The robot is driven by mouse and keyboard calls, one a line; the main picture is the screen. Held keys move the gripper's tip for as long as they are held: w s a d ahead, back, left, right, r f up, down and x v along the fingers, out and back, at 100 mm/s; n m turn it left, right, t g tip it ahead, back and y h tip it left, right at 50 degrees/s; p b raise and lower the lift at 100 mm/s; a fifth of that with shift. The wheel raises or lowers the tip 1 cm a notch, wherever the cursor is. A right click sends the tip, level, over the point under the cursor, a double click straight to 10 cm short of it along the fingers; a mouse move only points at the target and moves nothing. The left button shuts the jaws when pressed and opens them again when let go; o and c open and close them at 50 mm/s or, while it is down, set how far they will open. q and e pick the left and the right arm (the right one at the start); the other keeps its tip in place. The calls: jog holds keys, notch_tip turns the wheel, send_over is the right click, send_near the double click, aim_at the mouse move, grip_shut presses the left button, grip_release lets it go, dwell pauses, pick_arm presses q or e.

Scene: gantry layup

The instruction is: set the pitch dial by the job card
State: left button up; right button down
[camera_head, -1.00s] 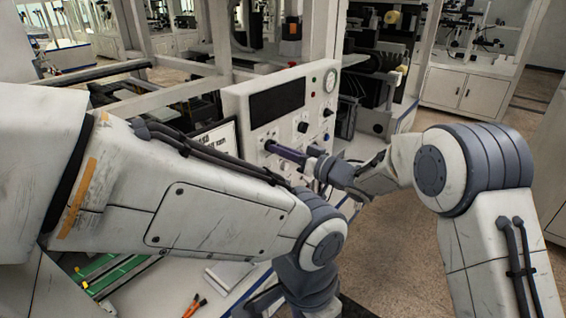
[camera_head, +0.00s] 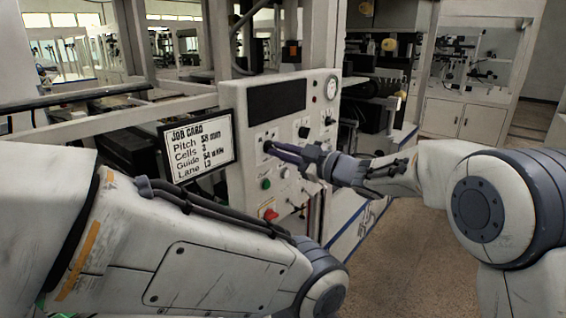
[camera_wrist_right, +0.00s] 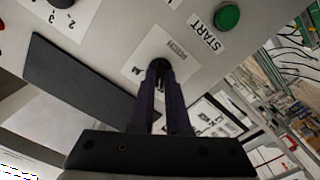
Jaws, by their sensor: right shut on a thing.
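The job card (camera_head: 198,145) is a black-framed white sign left of the panel. It reads Pitch, Cells 3, Guide and Lane; the pitch figure looks like fifty-something mm, its second digit unclear. The pitch dial (camera_wrist_right: 158,66) is a small dark knob on a white plate on the grey control panel (camera_head: 236,98). My right gripper (camera_head: 272,148) reaches the panel from the right, shut on the dial; in the right wrist view its dark fingers (camera_wrist_right: 160,76) close around the knob and hide most of it and its pointer. My left gripper is out of view.
A green START button (camera_wrist_right: 228,16) sits near the dial. The panel also carries a dark screen (camera_head: 277,100), a gauge (camera_head: 332,88), other black knobs (camera_head: 304,131) and a red knob (camera_head: 270,214). My left arm fills the lower left.

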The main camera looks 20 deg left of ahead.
jog(key=shift+s+a+r+n+b, duration=0.1)
jog(key=shift+r+n+b, duration=0.05)
jog(key=shift+n+b, duration=0.35)
jog(key=shift+s+a+r+n+b, duration=0.1)
jog(key=shift+n+b, duration=0.15)
jog(key=shift+n, duration=0.35)
jog(key=c, duration=1)
grip_release()
jog(key=shift+o, duration=0.5)
jog(key=shift+a, duration=0.1)
jog(key=shift+w+d+f, duration=0.1)
jog(key=shift+d, duration=0.1)
jog(key=b+v, duration=0.2)
jog(key=v, duration=0.8)
jog(key=shift+d+b, duration=0.25)
jog(key=shift+b, duration=0.1)
